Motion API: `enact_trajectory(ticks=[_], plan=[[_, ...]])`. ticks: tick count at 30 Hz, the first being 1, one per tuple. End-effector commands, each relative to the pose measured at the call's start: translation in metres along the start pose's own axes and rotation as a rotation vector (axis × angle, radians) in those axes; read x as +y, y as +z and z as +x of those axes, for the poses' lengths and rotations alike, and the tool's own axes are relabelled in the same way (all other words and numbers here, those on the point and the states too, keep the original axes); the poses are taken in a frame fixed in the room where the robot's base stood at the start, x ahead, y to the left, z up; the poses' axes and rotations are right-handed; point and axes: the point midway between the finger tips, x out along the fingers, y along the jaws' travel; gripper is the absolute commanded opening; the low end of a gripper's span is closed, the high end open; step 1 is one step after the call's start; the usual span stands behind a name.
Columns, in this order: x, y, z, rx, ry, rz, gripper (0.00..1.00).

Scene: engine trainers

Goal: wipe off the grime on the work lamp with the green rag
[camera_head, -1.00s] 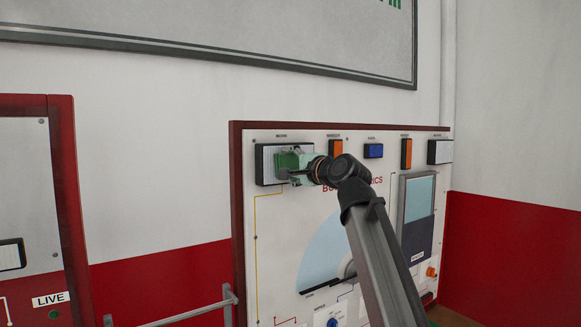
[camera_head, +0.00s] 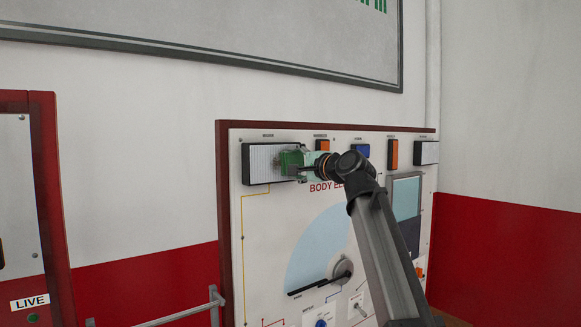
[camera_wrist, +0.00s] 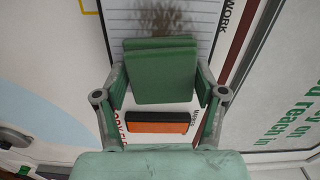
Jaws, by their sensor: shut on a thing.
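The work lamp (camera_head: 262,163) is a white ribbed panel in a black frame, at the upper left of the red-framed board. In the wrist view the lamp (camera_wrist: 120,20) is at the top beside the printed word "WORK", with a brown grime smear (camera_wrist: 163,15) on its ribbed face. My gripper (camera_head: 296,163) is shut on the folded green rag (camera_wrist: 165,80), at the lamp's right end. The rag also shows in the head view (camera_head: 290,160). It covers the lamp's near end in the wrist view. I cannot tell whether it touches the lamp.
An orange lamp (camera_wrist: 157,122) sits just beside the work lamp. A blue lamp (camera_head: 360,151), another orange lamp (camera_head: 392,154) and a white lamp (camera_head: 426,153) continue along the board's top. A dial knob (camera_head: 341,269) is below. A handrail (camera_head: 180,312) stands at lower left.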

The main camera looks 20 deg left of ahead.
Motion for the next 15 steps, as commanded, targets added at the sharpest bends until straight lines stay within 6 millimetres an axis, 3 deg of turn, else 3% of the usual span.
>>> enact_trajectory(ticks=[7, 15], plan=[[0.001, -0.017, 0.002, 0.001, 0.000, 0.001, 0.42], [0.000, -0.012, 0.002, -0.001, -0.001, 0.001, 0.42]])
